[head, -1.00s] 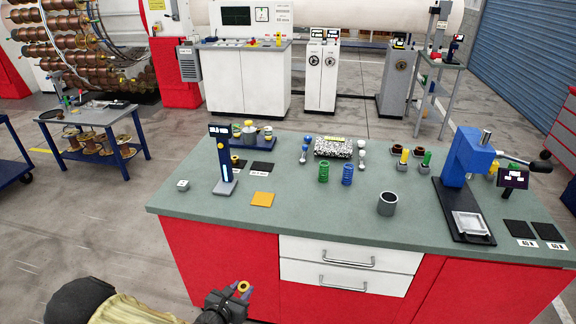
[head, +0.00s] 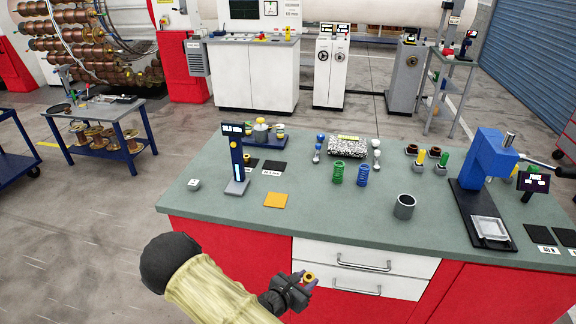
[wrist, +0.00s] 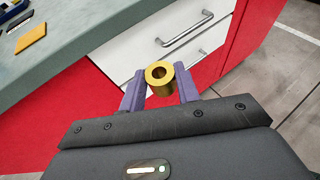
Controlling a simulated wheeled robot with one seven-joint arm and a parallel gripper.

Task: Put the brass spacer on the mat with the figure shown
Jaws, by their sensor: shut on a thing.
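My gripper (head: 307,282) is shut on the brass spacer (head: 309,277), a short hollow ring, in front of the bench and below its top. In the wrist view the spacer (wrist: 160,78) stands between the purple fingers with its bore facing up. Two more black mats (head: 540,235) (head: 565,237) lie at the right end with labels in front. The post's display (head: 232,129) shows a figure too small to read surely, as are the labels.
The green bench top (head: 330,215) also holds an orange pad (head: 276,200), green and blue springs (head: 338,174), a grey cup (head: 404,206) and a blue press (head: 488,180). A white cube (head: 194,184) is at left. The front middle is fairly clear.

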